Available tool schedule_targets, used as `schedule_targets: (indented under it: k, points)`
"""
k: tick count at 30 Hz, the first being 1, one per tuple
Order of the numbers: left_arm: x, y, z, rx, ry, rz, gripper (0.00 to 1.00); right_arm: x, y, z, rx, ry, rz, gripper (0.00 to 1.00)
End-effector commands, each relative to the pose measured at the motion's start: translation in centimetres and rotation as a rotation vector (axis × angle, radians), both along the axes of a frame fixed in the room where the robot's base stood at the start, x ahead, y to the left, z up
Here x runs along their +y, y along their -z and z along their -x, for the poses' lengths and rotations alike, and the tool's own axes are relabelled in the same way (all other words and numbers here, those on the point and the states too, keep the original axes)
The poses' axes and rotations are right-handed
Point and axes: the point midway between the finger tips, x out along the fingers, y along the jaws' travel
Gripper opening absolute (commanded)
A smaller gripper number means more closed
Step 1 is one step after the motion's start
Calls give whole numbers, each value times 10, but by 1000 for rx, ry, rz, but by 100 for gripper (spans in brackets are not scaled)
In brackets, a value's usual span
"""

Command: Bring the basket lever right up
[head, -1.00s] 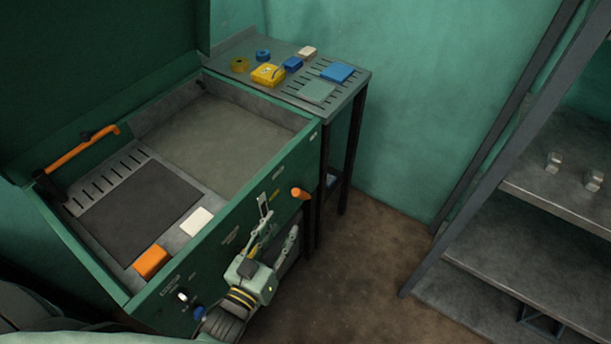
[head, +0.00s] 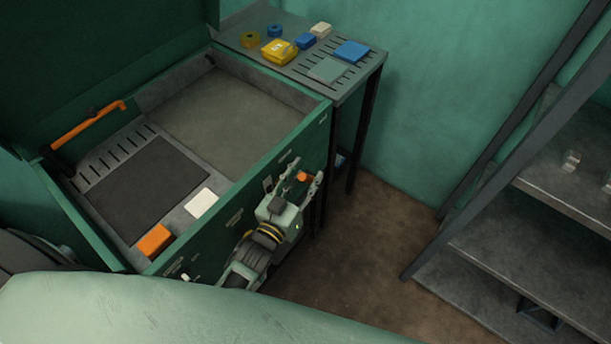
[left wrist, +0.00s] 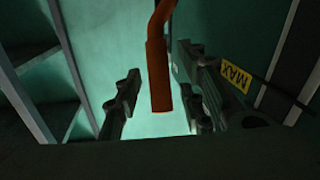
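The basket lever appears to be the orange-handled lever (head: 302,177) on the green front panel of the machine (head: 250,212). In the head view only its orange end shows, between the fingers of my left gripper (head: 308,168). In the left wrist view the orange grip of the lever (left wrist: 159,80) hangs down from a bent rod. The open fingers of my left gripper (left wrist: 155,90) stand on either side of it, with visible gaps. A yellow MAX label (left wrist: 235,76) is on the panel at right. My right gripper is not in view.
A side table (head: 345,90) with small items stands behind. A metal shelf (head: 560,185) is at right. The floor between is clear.

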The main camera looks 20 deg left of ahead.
Motion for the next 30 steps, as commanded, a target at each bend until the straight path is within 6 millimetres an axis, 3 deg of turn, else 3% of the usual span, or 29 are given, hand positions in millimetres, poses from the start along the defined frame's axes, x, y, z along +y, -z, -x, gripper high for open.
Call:
schedule_targets:
  k: [6,18,30]
  points:
    - [0,0,0,0,0,0,35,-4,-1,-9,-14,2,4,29]
    - [0,0,0,0,0,0,0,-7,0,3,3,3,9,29]
    - [0,0,0,1,0,3,0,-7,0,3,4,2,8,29]
